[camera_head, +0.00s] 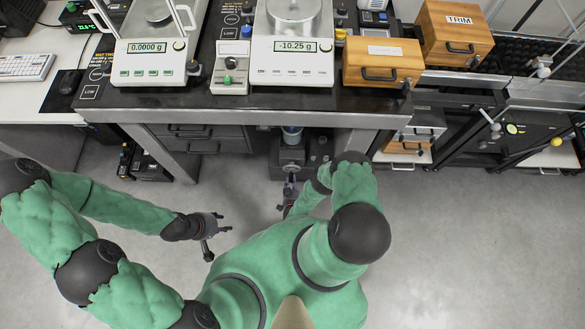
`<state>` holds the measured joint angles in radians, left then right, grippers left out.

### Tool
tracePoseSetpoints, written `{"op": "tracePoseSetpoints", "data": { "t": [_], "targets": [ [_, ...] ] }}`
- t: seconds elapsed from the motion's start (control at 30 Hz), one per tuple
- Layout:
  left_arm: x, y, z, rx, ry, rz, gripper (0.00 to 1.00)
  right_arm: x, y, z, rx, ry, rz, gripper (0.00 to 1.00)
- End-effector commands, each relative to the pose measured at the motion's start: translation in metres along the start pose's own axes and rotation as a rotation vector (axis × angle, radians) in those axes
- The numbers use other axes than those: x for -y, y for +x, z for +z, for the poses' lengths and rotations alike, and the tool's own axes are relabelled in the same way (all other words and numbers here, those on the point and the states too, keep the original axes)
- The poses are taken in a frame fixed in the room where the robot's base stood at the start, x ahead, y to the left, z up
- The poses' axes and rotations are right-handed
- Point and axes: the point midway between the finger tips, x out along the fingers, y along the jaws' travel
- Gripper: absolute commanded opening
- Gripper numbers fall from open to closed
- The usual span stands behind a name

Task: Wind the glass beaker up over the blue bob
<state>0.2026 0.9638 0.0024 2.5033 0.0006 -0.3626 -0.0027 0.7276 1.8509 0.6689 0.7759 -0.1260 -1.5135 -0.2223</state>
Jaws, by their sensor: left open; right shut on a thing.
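A small pale blue and glassy thing (292,130) shows just below the bench edge, under the right-hand balance. I cannot tell the glass beaker from the blue bob there, as the bench top hides what is above. It stands over a dark block-like stand (290,158) under the bench. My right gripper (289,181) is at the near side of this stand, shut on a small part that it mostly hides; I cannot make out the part. My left gripper (219,242) is open and empty above the floor, left of the stand and apart from it.
The right-hand balance (291,69) reads -10.25 g, and the left-hand balance (150,73) reads 0.0000 g. A small control box (231,75) stands between them. Wooden boxes (382,62) are at the right. Drawers (190,138) are under the bench. The grey floor (460,240) at right is clear.

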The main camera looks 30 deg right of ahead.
Motion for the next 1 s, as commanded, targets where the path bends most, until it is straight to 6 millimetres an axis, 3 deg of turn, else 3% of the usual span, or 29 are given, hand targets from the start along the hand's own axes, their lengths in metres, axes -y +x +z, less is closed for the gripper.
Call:
{"op": "tracePoseSetpoints", "data": {
  "t": [1.0],
  "targets": [
    [0.0, -0.001, 0.0, 0.0, 0.0, 0.0, 0.45, 0.018, 0.004, -0.012, -0.024, 0.857, -0.36, 0.0]
  ]
}}
